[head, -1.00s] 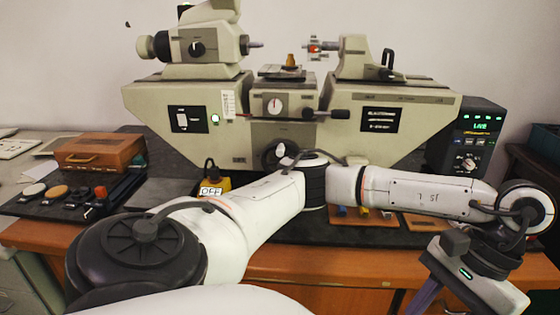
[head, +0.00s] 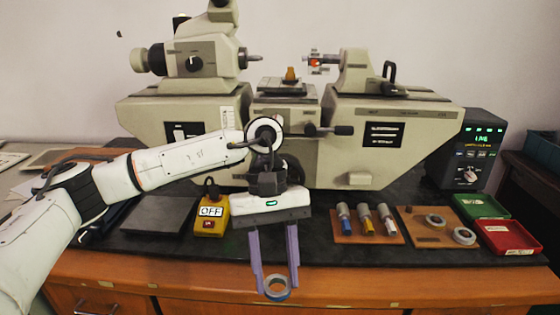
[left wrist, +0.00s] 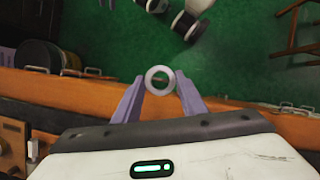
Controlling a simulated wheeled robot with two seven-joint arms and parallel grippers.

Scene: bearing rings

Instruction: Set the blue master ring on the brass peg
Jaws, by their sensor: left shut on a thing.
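The blue master ring (head: 277,295) is held between the two purple fingertips of my left gripper (head: 276,284). The gripper points down, with the ring at the front edge of the bench. In the left wrist view the ring (left wrist: 160,93) sits between the tips of the left gripper (left wrist: 161,85), its hole open to the camera. The brass peg (head: 291,73) stands upright on the small stage of the grey measuring machine, behind and above my gripper. No ring shows on it. My right gripper is out of view.
The machine's spindles (head: 255,58) flank the peg on both sides. On the bench are a yellow OFF box (head: 209,222), a wooden rack of plugs (head: 366,236), a board with rings (head: 420,240), and green (head: 480,206) and red (head: 506,236) trays.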

